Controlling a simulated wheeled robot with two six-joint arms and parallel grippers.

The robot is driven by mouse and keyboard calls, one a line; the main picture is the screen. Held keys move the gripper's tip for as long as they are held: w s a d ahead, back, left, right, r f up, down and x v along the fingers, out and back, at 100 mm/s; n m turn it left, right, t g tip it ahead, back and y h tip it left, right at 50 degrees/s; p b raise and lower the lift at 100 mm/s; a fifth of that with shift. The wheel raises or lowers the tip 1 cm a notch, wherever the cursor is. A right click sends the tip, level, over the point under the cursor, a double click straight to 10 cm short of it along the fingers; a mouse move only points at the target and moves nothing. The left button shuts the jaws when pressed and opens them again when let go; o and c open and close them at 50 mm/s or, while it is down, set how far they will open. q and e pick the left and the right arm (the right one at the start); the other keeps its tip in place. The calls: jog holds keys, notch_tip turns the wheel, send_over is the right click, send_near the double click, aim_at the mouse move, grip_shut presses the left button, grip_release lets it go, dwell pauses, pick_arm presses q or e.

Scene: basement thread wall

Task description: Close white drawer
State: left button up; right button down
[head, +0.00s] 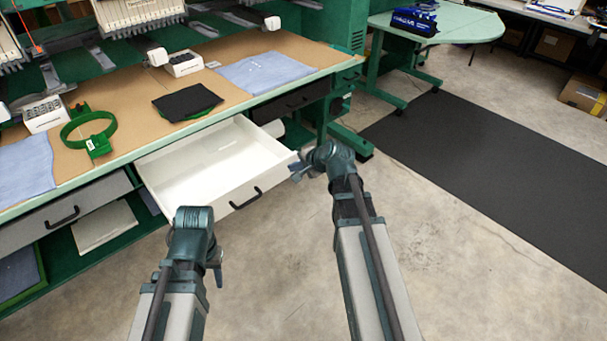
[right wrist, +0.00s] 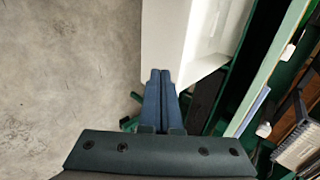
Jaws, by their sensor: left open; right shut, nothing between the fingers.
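The white drawer (head: 205,172) stands pulled out from under the workbench and looks empty. Its front carries a black handle (head: 246,199). My right gripper (head: 298,171) is at the drawer's front right corner, its fingers shut with nothing between them. In the right wrist view the shut blue fingers (right wrist: 160,85) point at the white drawer's wall (right wrist: 165,40); I cannot tell whether they touch it. My left gripper (head: 215,262) is in front of the drawer's left end, low and apart from it. Its fingers are mostly hidden behind the wrist.
The workbench (head: 135,110) holds a green hoop (head: 88,130), a black pad (head: 187,102) and blue cloths. A grey drawer (head: 75,207) is to the left and a dark drawer (head: 292,101) to the right. The concrete floor is clear beside a black mat (head: 490,170).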

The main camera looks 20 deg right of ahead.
jog(key=shift+w+a+r, duration=0.1)
jog(key=shift+w+a, duration=0.15)
jog(key=shift+w, duration=0.4)
jog(key=shift+w+a+r, duration=0.1)
jog(key=shift+w+a, duration=0.1)
jog(key=shift+w, duration=0.45)
jog(key=shift+w, duration=0.1)
jog(key=w+a, duration=0.2)
jog(key=w, duration=0.5)
jog(key=w+a, duration=0.3)
jog(key=w, duration=0.4)
jog(key=w+a, duration=0.2)
jog(key=w, duration=0.4)
jog(key=shift+w+a, duration=0.35)
jog(key=shift+w, duration=0.05)
